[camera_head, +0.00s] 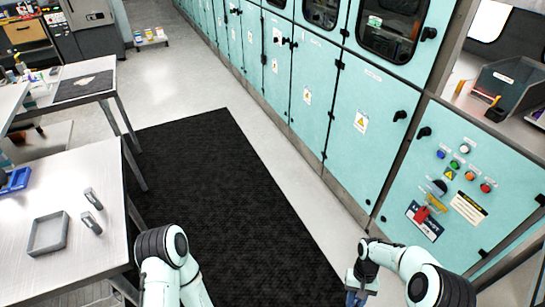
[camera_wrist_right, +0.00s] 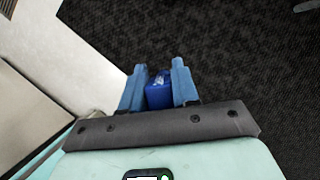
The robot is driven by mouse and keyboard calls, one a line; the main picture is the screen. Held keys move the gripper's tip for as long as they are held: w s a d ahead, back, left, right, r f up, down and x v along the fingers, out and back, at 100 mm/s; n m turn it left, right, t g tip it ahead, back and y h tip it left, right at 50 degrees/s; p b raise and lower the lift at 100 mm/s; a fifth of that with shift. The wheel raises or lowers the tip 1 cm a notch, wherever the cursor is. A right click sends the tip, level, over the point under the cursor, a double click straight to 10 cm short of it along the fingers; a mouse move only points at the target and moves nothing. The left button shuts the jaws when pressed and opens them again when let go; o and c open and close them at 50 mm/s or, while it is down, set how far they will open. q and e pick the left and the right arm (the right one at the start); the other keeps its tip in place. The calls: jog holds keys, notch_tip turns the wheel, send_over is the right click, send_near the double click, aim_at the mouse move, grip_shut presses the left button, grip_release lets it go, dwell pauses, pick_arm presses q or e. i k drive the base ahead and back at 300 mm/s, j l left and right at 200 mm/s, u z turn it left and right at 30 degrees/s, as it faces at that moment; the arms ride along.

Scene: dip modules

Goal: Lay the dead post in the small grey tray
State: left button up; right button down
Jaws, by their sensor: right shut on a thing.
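The small grey tray (camera_head: 33,246) lies on the near metal table at the left of the head view and looks empty. Two short grey blocks (camera_head: 93,199) and (camera_head: 91,223), which may be posts, lie to the right of it. In the right wrist view my right gripper (camera_wrist_right: 158,80) is shut on a dark blue piece (camera_wrist_right: 159,95) with a pale mark on top; I cannot tell whether it is the dead post. In the head view my right gripper (camera_head: 355,297) is at the bottom edge, far from the tray. My left arm shows, but its gripper is out of frame.
A blue bin (camera_head: 16,181) sits at the left edge of the near table (camera_head: 80,165). A dark mat (camera_head: 215,190) covers the open floor. Teal cabinets (camera_head: 300,85) line the right, with a control panel (camera_head: 455,190) near my right arm.

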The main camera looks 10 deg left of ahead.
aim_at(50, 235)
jog(key=u, duration=3.05)
